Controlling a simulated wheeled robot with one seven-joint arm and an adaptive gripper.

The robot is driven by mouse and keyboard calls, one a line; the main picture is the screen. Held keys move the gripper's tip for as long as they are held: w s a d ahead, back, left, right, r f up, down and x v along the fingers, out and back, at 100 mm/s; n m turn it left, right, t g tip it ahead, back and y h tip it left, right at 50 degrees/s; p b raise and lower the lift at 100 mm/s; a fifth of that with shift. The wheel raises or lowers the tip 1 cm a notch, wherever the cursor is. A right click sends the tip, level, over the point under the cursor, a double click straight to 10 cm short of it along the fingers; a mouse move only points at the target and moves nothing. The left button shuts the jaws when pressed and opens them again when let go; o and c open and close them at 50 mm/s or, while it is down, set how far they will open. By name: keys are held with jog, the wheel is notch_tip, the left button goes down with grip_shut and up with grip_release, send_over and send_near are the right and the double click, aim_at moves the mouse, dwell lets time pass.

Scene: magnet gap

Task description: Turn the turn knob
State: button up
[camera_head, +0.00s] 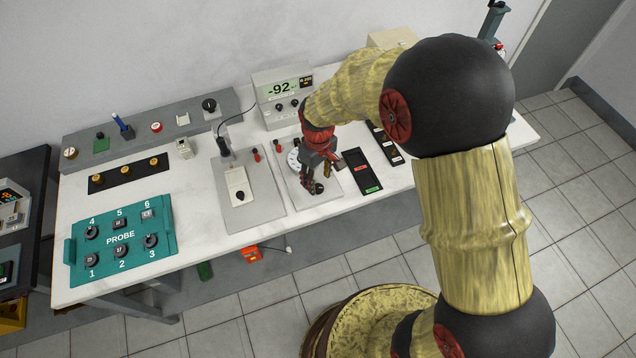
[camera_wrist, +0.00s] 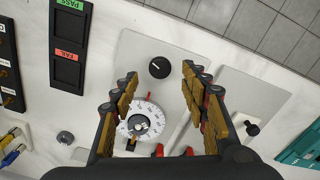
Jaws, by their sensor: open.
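A small round black knob (camera_wrist: 159,67) with a white pointer mark sits on a light grey plate (camera_wrist: 210,60) in the wrist view. My gripper (camera_wrist: 159,73) is open and empty, with one finger on either side of the knob in that view. Whether the fingers touch it or hover above it cannot be told. A white dial with a graduated scale (camera_wrist: 150,107) is on the same plate, partly behind my left finger. In the head view my gripper (camera_head: 314,187) points down over this plate (camera_head: 299,203) and hides much of the knob area.
A meter reading -92 (camera_head: 281,88) stands behind the plate. A second grey plate (camera_head: 252,216) with a white slider block is to the left, and a black PASS/FAIL panel (camera_head: 359,158) to the right. A teal probe box (camera_head: 158,250) lies at the left front.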

aim_at(318, 188)
notch_tip(318, 188, up, 8)
dwell(1.1)
jog(key=s+d+r+m+t, duration=0.2)
jog(key=s+d+r+m, duration=0.1)
jog(key=s+d+r, duration=0.4)
jog(key=s+d+r+m+t, duration=0.3)
jog(key=s+d+r, duration=0.4)
jog(key=s+r, duration=0.6)
jog(key=shift+d+r+m+t, duration=0.3)
jog(key=shift+m, duration=0.5)
jog(key=shift+c, duration=0.4)
dwell(0.6)
